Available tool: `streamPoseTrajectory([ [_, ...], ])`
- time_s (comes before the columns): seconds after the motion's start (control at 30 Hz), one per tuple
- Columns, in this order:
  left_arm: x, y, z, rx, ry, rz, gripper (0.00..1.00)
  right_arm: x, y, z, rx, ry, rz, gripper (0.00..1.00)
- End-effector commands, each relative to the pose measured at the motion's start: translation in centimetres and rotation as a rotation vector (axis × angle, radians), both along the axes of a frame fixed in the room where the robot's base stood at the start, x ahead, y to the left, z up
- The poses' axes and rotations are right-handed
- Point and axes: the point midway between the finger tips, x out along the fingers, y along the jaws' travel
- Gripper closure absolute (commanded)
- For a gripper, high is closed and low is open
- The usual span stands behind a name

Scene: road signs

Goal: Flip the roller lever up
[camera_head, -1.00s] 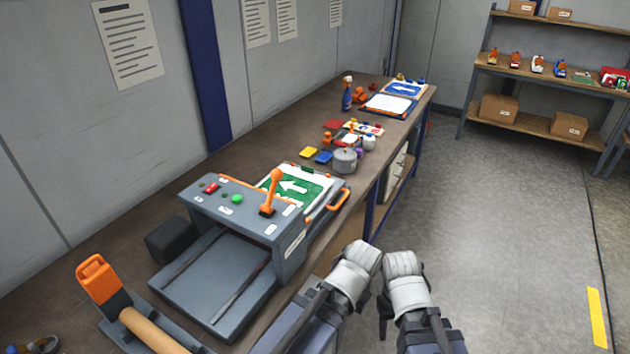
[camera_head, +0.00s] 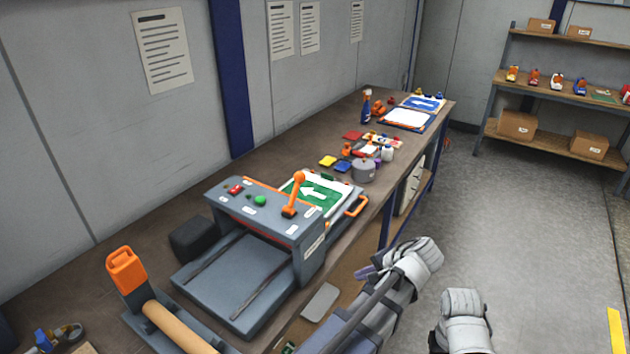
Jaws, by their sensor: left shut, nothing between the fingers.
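The roller lever is an orange lever with a round knob (camera_head: 294,194). It stands nearly upright, leaning slightly right, on the top of a grey roller machine (camera_head: 250,213) on the workbench. A green button (camera_head: 260,200) and a red switch sit left of it. My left gripper (camera_head: 424,252) is shut and empty, beyond the bench's front edge, right of the machine and well apart from the lever. My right gripper (camera_head: 463,301) is at the bottom, right of the left one; its fingers cannot be made out.
A green sign with a white arrow (camera_head: 322,193) lies behind the machine. An orange-handled tool (camera_head: 126,270) stands at the near left of the workbench (camera_head: 130,233). A grey pot (camera_head: 363,171) and small coloured items lie farther back.

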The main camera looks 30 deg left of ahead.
Motion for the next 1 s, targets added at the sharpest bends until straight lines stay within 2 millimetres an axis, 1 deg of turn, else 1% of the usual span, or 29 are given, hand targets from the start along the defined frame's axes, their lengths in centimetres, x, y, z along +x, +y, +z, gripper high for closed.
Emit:
streamPoseTrajectory([
  [0.03, 1.5, 1.0, 0.5, 0.050, -0.009, -0.003, 1.00, 0.0, 0.0, -0.2, 0.000, 0.000, 0.000, 0.50],
  [0.17, 5.1, 4.5, 2.9, 0.224, -0.029, -0.016, 1.00, 0.0, 0.0, -0.6, 0.000, 0.000, 0.000, 0.50],
  [0.2, 6.3, 5.6, 3.9, 0.290, -0.034, -0.021, 1.00, 0.0, 0.0, -0.7, 0.000, 0.000, 0.000, 0.50],
  [0.3, 9.2, 8.4, 6.7, 0.458, -0.038, -0.032, 1.00, 0.0, 0.0, -1.0, 0.000, 0.000, 0.000, 0.50],
  [0.4, 11.4, 10.5, 9.4, 0.604, -0.033, -0.040, 1.00, 0.0, 0.0, -1.3, 0.000, 0.000, -0.001, 0.50],
  [0.5, 12.9, 11.9, 11.6, 0.719, -0.023, -0.046, 1.00, 0.0, 0.0, -1.4, 0.000, 0.000, -0.001, 0.50],
  [0.6, 13.9, 12.8, 13.2, 0.801, -0.014, -0.048, 1.00, 0.0, 0.0, -1.5, 0.000, 0.000, -0.001, 0.50],
  [0.7, 14.5, 13.2, 14.2, 0.849, -0.008, -0.050, 1.00, 0.0, 0.0, -1.6, 0.000, 0.000, -0.001, 0.50],
  [0.83, 14.6, 13.4, 14.7, 0.874, -0.003, -0.052, 1.00, 0.0, 0.0, -1.6, 0.000, 0.000, -0.001, 0.50],
  [1.0, 14.6, 13.4, 14.8, 0.875, -0.004, -0.052, 1.00, 0.0, 0.0, -1.6, 0.000, 0.000, -0.001, 0.50],
])
